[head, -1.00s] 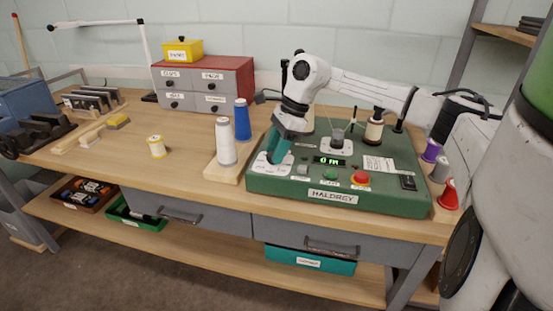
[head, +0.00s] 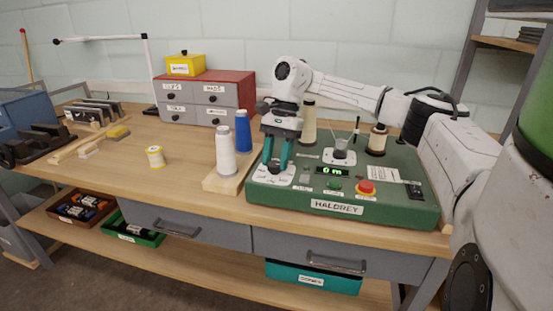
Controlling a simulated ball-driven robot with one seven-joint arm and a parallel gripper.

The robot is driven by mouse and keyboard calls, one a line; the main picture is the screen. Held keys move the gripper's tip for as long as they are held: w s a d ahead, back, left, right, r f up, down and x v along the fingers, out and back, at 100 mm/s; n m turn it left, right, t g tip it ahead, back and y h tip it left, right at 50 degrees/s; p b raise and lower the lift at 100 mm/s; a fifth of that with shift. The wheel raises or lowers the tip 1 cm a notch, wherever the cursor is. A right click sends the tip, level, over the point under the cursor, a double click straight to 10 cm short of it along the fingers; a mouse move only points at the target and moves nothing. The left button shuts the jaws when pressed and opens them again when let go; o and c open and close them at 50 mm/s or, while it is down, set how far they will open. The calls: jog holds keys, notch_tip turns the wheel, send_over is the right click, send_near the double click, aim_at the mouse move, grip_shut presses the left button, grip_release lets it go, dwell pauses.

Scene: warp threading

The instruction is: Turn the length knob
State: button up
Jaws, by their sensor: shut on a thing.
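The green machine (head: 400,208), labelled HALDREY, sits on the workbench. Its white knob plate (head: 262,177) is at the front left of the top. My gripper (head: 274,165) points down over this plate, with its teal fingers shut on the length knob. The knob itself is mostly hidden between the fingertips. The small display (head: 333,171) shows green characters that look like "0 m". A green button (head: 334,185) and a red button (head: 366,187) are to the right of the plate.
White (head: 226,152) and blue (head: 243,131) cones stand on a wooden board just left of the machine. Spools and a small grey post rise from the machine's back. The bench between the yellow spool and board is clear.

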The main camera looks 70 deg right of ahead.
dwell(0.4)
jog(key=shift+w, duration=0.1)
jog(key=o, duration=1.1)
jog(key=shift+c, duration=0.2)
jog(key=shift+r, duration=0.1)
jog(key=v, duration=1)
jog(key=shift+r, duration=0.3)
jog(key=shift+d, duration=0.15)
